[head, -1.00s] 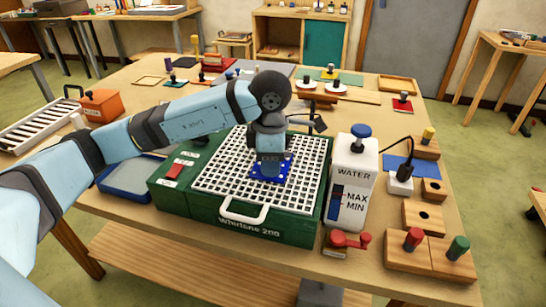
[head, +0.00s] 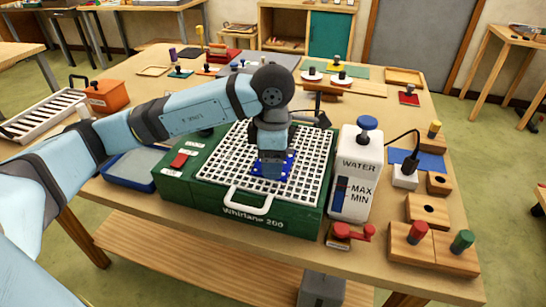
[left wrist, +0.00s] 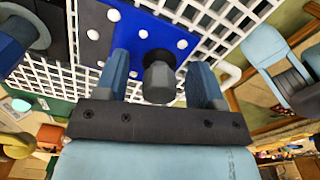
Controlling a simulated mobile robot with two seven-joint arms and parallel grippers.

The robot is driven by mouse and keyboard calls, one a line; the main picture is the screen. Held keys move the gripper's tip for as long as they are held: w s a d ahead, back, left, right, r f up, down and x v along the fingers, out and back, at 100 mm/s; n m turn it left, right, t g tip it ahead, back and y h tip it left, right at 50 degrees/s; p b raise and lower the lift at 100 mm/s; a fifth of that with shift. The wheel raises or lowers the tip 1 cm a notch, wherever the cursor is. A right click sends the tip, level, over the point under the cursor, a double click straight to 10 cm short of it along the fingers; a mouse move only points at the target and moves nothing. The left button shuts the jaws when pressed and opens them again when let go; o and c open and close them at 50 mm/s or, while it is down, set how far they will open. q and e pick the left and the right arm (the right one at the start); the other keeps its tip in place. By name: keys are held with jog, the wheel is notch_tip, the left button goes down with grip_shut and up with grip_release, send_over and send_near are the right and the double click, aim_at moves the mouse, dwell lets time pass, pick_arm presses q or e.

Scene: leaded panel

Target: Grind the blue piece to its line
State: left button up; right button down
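The blue piece (head: 287,163) lies on the white grid of the green grinder (head: 270,225), partly hidden beneath my left gripper (head: 270,172). It is flat and dark blue with white dots, also in the left wrist view (left wrist: 150,32). A dark knob (left wrist: 160,82) stands over it between the fingers of my left gripper (left wrist: 163,80). The fingers look apart from the knob, with a gap clearest on the right side. I cannot make out the line on the piece. My right gripper is not seen in the head view.
A white water bottle (head: 354,185) stands right of the grinder. A red switch (head: 179,160) is on its left side and a red clamp (head: 350,232) at its front right. Wooden blocks (head: 428,210) with coloured knobs fill the right edge. A blue tray (head: 130,168) lies left.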

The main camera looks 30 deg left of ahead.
pick_arm(q)
jog(key=shift+f, duration=0.25)
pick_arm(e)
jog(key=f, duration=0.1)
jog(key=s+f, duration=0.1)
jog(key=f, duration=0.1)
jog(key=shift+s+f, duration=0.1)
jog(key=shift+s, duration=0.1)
pick_arm(q)
jog(key=shift+r, duration=0.75)
notch_tip(320, 180, up, 13)
jog(key=p, duration=0.1)
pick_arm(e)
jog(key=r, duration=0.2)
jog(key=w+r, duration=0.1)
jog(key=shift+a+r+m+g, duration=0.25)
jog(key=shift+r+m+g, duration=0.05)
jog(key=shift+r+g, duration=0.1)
pick_arm(q)
jog(key=shift+f, duration=0.15)
